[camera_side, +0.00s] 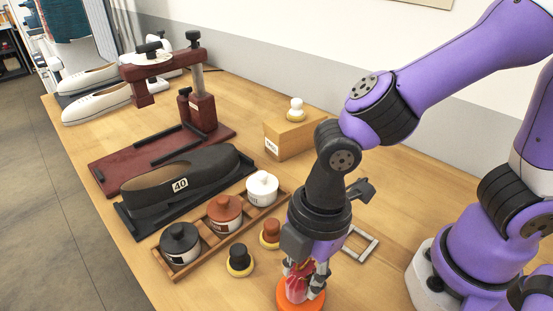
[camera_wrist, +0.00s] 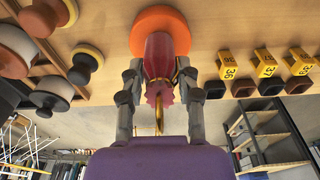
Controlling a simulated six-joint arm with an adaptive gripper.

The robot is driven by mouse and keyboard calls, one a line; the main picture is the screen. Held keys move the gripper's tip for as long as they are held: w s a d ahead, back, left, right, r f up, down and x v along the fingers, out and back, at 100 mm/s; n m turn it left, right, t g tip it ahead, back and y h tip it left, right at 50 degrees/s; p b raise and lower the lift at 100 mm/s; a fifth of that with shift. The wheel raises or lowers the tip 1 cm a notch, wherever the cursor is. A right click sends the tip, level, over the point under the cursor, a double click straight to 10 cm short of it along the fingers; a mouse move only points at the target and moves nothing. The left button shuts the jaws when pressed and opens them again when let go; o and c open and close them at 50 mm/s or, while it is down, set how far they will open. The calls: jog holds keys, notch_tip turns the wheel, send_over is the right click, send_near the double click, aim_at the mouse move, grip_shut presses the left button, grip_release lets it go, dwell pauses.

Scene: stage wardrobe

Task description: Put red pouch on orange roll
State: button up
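The red pouch (camera_wrist: 160,52) is between the two fingertips of my gripper (camera_wrist: 161,68), which appear to touch its sides. Its gathered neck and gold cord point toward the wrist camera. The orange roll (camera_wrist: 158,17) is directly beyond the pouch's base in the wrist view. In the side view, my gripper (camera_side: 304,279) points down over the orange roll (camera_side: 312,304) at the bottom edge, and the pouch (camera_side: 294,288) is upright over the roll. The fingers partly hide the pouch, and I cannot tell whether its base rests on the roll.
A wooden tray (camera_side: 183,265) of lidded jars lies left of my gripper, with two small daubers (camera_side: 239,261) (camera_side: 271,234) beside it. Behind are a black shoe form (camera_side: 180,179), a dark red press (camera_side: 201,112) and a box (camera_side: 293,138). A grey frame (camera_side: 361,244) lies right.

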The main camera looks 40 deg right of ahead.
jog(key=shift+o, duration=1.1)
notch_tip(320, 180, up, 12)
jog(key=d, duration=0.1)
jog(key=w+d+m+t, duration=0.1)
jog(key=d+m+t, duration=0.1)
jog(key=d+m, duration=0.6)
jog(key=w+d+m+t+h, duration=0.1)
jog(key=w+d+m+t, duration=0.1)
jog(key=d+m, duration=0.7)
jog(key=shift+w+f+m+t, duration=0.15)
jog(key=shift+m+t, duration=0.15)
jog(key=shift+t, duration=0.4)
jog(key=shift+a, duration=0.1)
